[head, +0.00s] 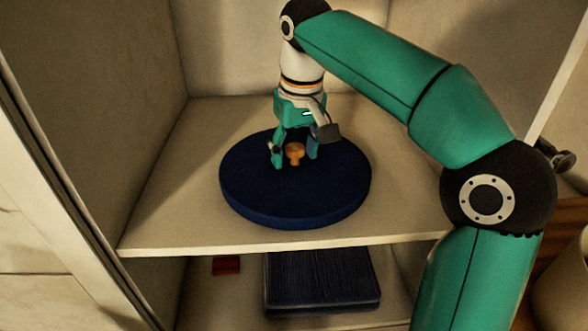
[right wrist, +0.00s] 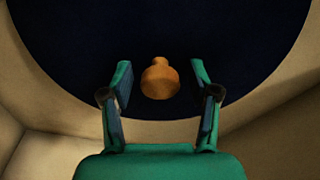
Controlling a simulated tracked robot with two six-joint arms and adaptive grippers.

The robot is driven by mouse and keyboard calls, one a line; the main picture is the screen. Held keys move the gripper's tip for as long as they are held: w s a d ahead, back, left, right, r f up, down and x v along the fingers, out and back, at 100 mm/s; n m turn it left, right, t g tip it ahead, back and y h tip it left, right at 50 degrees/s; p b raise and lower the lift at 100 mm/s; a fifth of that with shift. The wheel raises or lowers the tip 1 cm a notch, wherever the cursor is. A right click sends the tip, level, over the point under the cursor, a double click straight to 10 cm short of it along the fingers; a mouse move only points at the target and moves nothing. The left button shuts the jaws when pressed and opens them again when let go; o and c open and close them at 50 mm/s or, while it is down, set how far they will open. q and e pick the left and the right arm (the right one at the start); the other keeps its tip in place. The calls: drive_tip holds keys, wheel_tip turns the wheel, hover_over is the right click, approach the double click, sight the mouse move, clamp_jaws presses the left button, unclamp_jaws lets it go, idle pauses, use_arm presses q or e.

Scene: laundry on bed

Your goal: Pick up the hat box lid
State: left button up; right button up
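The hat box lid (head: 295,200) is a round dark blue disc lying flat on the upper shelf, with a small orange-brown knob (head: 295,153) on top. In the right wrist view the gripper (right wrist: 160,90) shows a gap between each finger and the knob. My left gripper is not in view.
The lid sits on a pale shelf (head: 170,215) in a cabinet with side walls close by. Below the shelf are a dark blue ribbed box (head: 320,280) and a small red block (head: 226,265). Bare shelf surrounds the lid.

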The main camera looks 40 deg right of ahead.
clamp_jaws()
drive_tip(key=shift+r, duration=0.1)
